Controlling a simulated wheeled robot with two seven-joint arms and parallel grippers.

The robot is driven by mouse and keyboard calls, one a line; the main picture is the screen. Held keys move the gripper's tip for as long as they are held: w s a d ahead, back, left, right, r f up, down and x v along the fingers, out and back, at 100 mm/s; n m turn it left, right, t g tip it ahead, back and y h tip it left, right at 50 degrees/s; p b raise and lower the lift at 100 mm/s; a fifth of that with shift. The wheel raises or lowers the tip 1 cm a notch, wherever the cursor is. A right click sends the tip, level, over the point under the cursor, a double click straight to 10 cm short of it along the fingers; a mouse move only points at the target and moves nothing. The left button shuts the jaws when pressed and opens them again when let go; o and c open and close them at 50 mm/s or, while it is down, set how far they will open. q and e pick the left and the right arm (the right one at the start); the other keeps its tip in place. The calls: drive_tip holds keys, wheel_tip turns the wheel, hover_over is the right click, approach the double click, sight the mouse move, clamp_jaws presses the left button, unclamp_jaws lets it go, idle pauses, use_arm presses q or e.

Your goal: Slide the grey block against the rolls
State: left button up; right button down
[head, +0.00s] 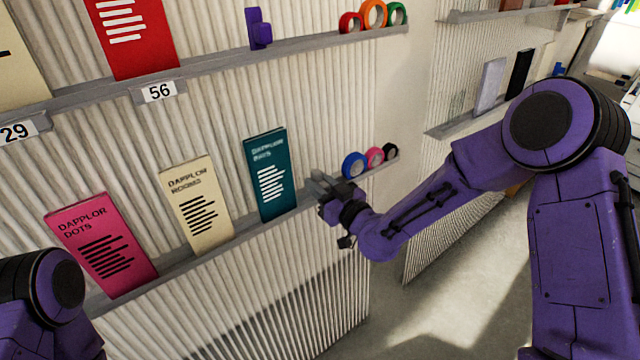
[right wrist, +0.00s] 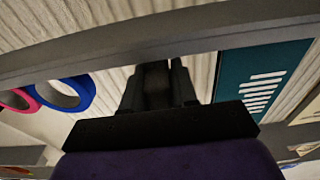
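The rolls stand at the right end of the lower shelf in the head view: a blue roll (head: 354,165), a pink roll (head: 375,156) and a black roll (head: 390,151). My right gripper (head: 318,184) is at this shelf, between the teal booklet and the blue roll, with a gap to the roll. A grey shape shows at its fingertips; I cannot tell block from fingers there. In the right wrist view the fingers (right wrist: 158,82) stand apart with something dark between them, possibly the block. The blue roll (right wrist: 72,94) is left of them. My left gripper is out of view.
A teal booklet (head: 269,176), a cream booklet (head: 190,202) and a pink booklet (head: 102,245) lean along the lower shelf (head: 225,242). The upper shelf (head: 210,72) holds a red booklet (head: 135,35), a purple block (head: 259,28) and more rolls (head: 373,14).

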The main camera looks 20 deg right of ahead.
drive_tip(key=shift+w+d, duration=0.3)
drive_tip(key=shift+d, duration=0.5)
drive_tip(key=shift+w+d, duration=0.25)
drive_tip(key=shift+d, duration=0.55)
drive_tip(key=c, duration=1)
unclamp_jaws()
drive_tip(key=shift+o, duration=0.2)
drive_tip(key=b+v, duration=0.2)
drive_tip(key=v, duration=0.8)
drive_tip(key=shift+s, duration=0.25)
